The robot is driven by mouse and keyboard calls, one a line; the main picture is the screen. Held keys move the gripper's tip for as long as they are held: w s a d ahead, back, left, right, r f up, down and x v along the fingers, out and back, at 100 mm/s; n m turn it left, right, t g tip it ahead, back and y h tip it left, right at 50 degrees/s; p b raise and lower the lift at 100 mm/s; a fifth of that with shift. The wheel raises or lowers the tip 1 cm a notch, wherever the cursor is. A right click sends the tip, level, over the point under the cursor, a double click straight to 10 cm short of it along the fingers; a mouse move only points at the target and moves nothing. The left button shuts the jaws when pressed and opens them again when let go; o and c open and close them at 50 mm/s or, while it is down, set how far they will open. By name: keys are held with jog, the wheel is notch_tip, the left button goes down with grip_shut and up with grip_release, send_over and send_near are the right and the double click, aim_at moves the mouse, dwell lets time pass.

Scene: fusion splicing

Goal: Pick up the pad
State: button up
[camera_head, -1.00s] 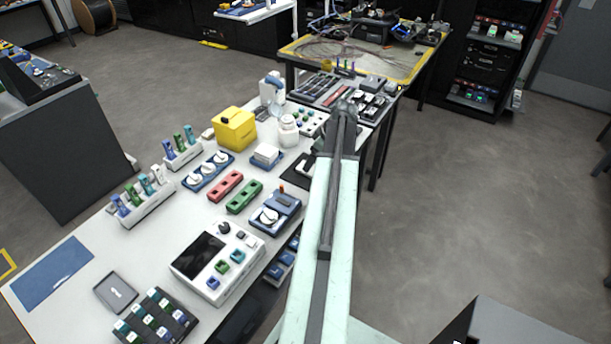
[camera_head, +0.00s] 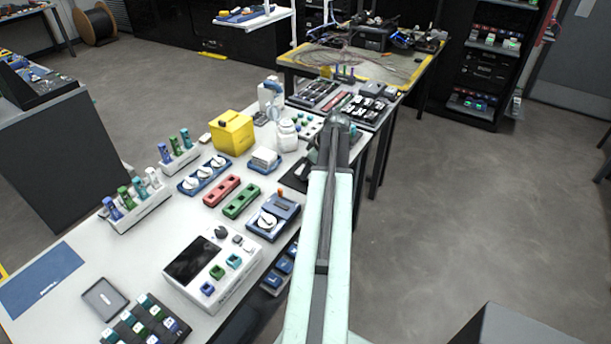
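A small stack of white square pads (camera_head: 264,156) sits on a blue base on the white workbench, left of my arm. It looks like the pad of the task, though a flat blue mat (camera_head: 42,279) also lies at the bench's near left corner. My arm reaches forward from the bottom middle, along the bench's right side. Its visible far end is to the right of the white stack. My gripper does not show; it is hidden beyond or below the arm.
A yellow box (camera_head: 232,133), a white bottle (camera_head: 287,135), a red strip (camera_head: 221,191), a green strip (camera_head: 241,200) and a white device with a dark screen (camera_head: 213,269) crowd the bench. A second table (camera_head: 300,60) stands behind. The floor at right is open.

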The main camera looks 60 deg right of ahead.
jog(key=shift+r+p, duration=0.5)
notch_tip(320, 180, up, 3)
jog(key=p, duration=0.3)
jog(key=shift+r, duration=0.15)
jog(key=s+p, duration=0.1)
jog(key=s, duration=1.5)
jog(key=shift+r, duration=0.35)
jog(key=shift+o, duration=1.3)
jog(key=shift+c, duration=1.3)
